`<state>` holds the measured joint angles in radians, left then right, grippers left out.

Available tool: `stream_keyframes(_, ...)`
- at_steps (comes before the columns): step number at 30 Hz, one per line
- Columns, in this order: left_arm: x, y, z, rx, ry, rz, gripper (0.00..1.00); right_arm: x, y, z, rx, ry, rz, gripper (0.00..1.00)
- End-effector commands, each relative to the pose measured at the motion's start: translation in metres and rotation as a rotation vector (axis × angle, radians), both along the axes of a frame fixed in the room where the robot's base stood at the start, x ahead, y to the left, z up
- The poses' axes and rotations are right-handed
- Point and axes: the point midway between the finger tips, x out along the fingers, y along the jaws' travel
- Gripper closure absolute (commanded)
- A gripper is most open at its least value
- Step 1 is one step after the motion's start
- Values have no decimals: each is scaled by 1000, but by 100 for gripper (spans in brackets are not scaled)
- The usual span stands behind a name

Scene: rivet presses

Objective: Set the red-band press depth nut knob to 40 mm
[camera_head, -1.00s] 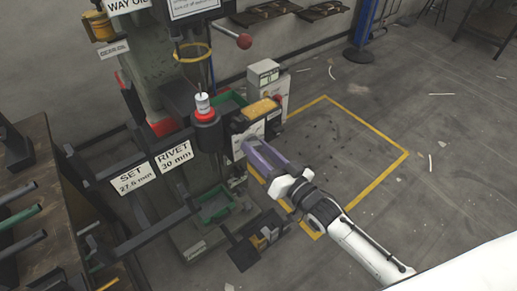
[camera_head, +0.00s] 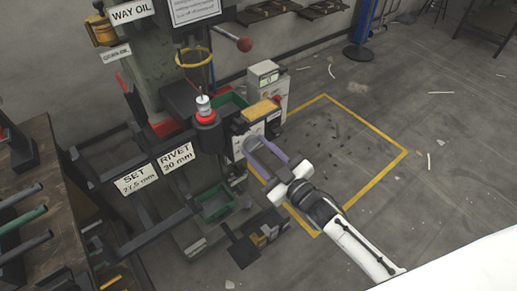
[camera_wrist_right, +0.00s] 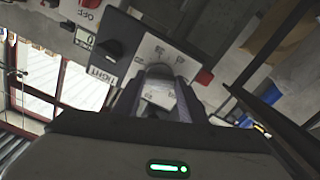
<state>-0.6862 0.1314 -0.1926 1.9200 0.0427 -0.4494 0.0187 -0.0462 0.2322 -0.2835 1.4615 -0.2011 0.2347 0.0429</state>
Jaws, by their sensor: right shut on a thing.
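The press (camera_head: 135,70) has a red band (camera_head: 205,117) around the base of a silver-topped cylinder on its dark head. My right gripper (camera_head: 257,143) reaches in from the lower right to the front of the press, with its purple-grey fingers pointing at the labelled panel. In the right wrist view its fingers (camera_wrist_right: 160,85) close on the sides of a grey round knob (camera_wrist_right: 158,71); in the head view the fingers largely hide this knob. No depth scale is readable. My left gripper is not in view.
Signs read SET 27.5 mm (camera_head: 136,178) and RIVET 30 mm (camera_head: 176,158). A grey box with a small display (camera_head: 264,77) stands behind the gripper. Dark bars and a rack (camera_head: 45,215) are at left. The yellow-outlined floor (camera_head: 345,145) is open.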

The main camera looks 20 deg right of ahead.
Motion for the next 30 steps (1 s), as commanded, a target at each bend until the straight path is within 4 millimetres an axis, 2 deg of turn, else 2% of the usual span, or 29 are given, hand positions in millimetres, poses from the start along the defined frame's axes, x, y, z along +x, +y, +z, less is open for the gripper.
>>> stream_keyframes(18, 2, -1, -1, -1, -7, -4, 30, 0, 0, 0, -534, -196, 0, 85)
stream_keyframes(30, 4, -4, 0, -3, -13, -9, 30, 0, 0, 0, -753, -277, 1, 85)
